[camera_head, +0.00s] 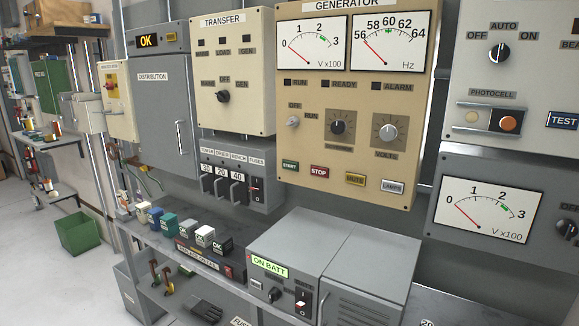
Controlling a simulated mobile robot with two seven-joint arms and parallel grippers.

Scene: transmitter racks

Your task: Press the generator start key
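The generator panel (354,118) is a tan box on the wall at the upper middle of the head view. Its green START key (290,166) sits at the panel's lower left, beside a red STOP key (319,172). A yellow MUTE key (355,179) and a pale LAMPS key (392,187) are further right. Above the keys are an OFF/RUN switch (293,122), a dark knob (337,127) and a grey VOLTS knob (387,132). The V and Hz meter needles rest at the low end. Neither gripper shows.
A grey unit (333,262) showing ON BATT stands on the bench below the panel. A fuse box (236,182) and small OK blocks (204,234) are to its left. A photocell panel (515,70) and a meter box (493,205) are at right. Space before the START key looks clear.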

